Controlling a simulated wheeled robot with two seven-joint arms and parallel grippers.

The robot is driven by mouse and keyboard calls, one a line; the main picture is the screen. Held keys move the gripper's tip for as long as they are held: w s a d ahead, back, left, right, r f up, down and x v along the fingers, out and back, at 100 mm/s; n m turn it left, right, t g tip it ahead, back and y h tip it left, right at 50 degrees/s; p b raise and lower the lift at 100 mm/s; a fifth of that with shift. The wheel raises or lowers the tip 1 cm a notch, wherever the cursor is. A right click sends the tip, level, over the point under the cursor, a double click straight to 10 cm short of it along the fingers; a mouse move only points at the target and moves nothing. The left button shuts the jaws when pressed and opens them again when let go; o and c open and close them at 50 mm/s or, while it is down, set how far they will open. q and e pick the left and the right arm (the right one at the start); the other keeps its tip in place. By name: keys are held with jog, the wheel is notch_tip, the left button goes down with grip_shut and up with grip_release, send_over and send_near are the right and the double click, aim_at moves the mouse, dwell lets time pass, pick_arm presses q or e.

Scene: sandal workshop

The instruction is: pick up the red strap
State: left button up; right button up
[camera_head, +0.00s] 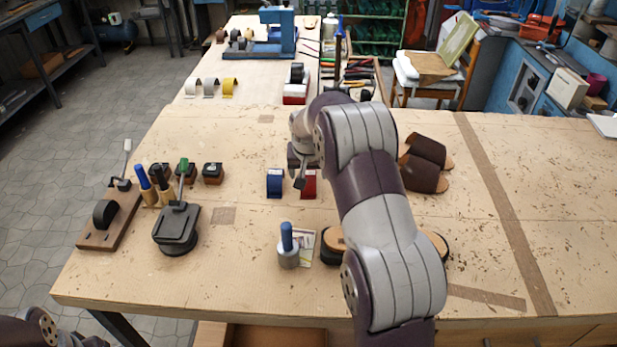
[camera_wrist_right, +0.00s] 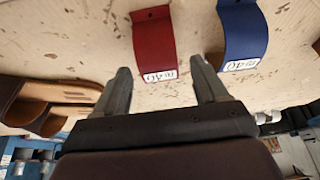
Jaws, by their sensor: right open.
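The red strap (camera_head: 309,185) lies on the wooden worktable, partly hidden by my right gripper in the head view. In the right wrist view the red strap (camera_wrist_right: 154,44) is a curved band with a white label at its near end. My right gripper (camera_wrist_right: 161,66) is open and empty, with its two fingers pointing toward the strap and the label end between the line of the fingertips. In the head view the gripper (camera_head: 299,178) is over the table at the strap's left side. My left gripper is out of view; only part of the left arm shows.
Brown sandals (camera_head: 424,177) lie to the right. A blue-handled tool (camera_head: 288,248) stands in front, and a black-topped stand (camera_head: 177,230) is at left.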

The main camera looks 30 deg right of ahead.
jog(key=shift+a+r, duration=0.1)
jog(key=c, duration=0.4)
jog(key=shift+s, duration=0.1)
jog(key=c, duration=0.6)
